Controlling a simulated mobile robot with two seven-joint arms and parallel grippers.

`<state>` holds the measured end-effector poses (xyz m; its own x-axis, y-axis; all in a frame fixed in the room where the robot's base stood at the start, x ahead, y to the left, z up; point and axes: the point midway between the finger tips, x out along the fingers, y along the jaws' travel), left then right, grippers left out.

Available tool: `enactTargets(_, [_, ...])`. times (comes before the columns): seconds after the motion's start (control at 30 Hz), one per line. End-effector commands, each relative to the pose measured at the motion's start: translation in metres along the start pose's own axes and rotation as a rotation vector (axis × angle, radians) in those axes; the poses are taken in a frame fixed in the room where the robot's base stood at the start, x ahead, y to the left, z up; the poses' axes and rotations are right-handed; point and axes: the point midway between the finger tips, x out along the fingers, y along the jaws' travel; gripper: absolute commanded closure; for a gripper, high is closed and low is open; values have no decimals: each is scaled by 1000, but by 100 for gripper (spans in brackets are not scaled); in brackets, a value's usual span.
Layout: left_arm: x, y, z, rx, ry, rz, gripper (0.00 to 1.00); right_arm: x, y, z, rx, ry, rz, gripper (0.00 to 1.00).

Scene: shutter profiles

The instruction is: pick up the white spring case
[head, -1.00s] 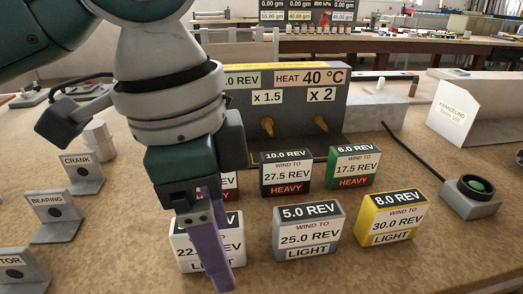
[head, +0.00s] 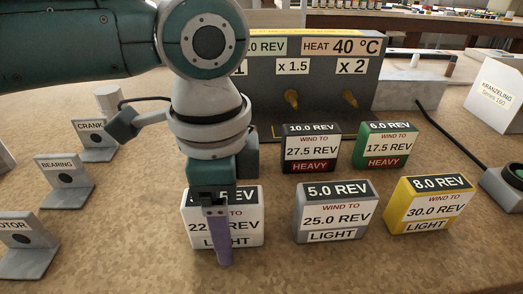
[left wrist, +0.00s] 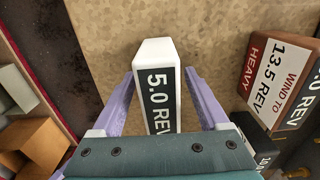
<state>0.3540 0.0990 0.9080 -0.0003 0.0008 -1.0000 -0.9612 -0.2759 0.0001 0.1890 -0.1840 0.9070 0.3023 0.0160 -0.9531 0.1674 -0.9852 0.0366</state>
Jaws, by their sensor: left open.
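The white spring case (head: 250,213) stands upright on the brown table in the head view, at the left of the front row. Its label reads "LIGHT", and my arm and a finger hide part of its face. My left gripper (head: 223,258) is over it, with one purple finger in front of the case. In the left wrist view the white case (left wrist: 156,57), with "5.0 REV" on its top, lies between the two open purple fingers (left wrist: 160,80). Narrow gaps seem to show beside it. My right gripper is not in view.
A grey case (head: 336,212) and a yellow case (head: 430,205) stand to the right. A black case (head: 311,148) and a green case (head: 387,146) stand behind. A red-brown case (left wrist: 275,70) is close by in the wrist view. Bearing (head: 62,182) and crank holders are at left.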

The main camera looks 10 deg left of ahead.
Motion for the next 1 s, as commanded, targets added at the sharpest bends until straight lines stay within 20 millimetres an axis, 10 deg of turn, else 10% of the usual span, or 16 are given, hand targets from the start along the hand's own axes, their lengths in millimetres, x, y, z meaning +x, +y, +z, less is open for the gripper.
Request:
enactTargets(0.27, [3, 0, 0, 0, 0, -1, 25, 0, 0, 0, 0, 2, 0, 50])
enactTargets(1.0, [2, 0, 0, 0, 1, 0, 100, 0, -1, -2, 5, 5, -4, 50])
